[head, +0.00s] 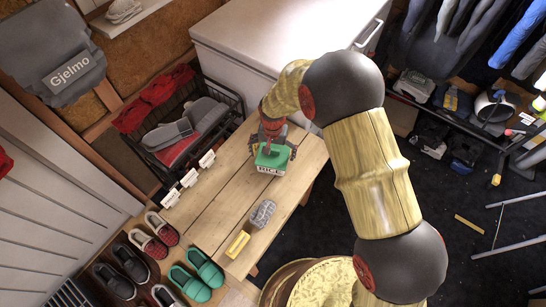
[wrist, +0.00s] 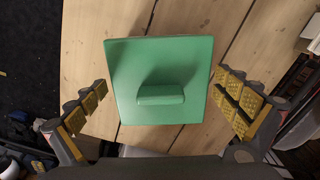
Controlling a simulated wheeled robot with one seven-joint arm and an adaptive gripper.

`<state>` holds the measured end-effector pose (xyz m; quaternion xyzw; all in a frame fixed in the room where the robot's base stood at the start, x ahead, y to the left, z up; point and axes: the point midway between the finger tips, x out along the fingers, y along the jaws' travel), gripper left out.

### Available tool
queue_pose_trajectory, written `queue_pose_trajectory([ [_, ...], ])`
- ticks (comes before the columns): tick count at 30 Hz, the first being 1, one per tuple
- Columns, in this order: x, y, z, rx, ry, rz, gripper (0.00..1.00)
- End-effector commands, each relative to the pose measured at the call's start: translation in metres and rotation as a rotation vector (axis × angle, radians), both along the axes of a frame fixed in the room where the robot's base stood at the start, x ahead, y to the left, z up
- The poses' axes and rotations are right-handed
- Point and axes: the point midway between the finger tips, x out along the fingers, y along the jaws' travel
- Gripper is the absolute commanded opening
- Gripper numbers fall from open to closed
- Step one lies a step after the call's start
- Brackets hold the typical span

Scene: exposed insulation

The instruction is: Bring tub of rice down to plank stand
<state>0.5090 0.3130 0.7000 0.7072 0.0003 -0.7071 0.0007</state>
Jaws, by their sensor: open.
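The tub of rice (head: 270,160) has a green lid and a pale body with lettering too small to read. It appears to stand upright on the wooden plank stand (head: 225,205), near its far end; its underside is hidden. In the wrist view the square green lid (wrist: 160,65) with its raised handle fills the middle. My gripper (wrist: 164,102) is open and empty, with a yellow-padded finger on either side of the lid. In the head view my gripper (head: 273,140) is right at the tub.
A grey lumpy item (head: 262,214) and a yellow block (head: 237,244) lie on the stand's near part. A white chest (head: 270,40) stands behind. A black wire basket (head: 185,130) and several shoes (head: 150,250) are to the left. Dark floor lies right.

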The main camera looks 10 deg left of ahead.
Motion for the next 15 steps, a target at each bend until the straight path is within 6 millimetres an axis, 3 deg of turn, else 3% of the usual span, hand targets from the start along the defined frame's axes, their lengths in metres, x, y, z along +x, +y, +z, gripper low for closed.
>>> queue_pose_trajectory([
  [1,0.001,0.001,0.016,0.002,-0.003,0.0,1.0],
  [6,0.001,0.001,0.049,0.002,-0.003,0.0,1.0],
  [15,0.0,0.0,0.077,0.0,-0.001,0.0,1.0],
])
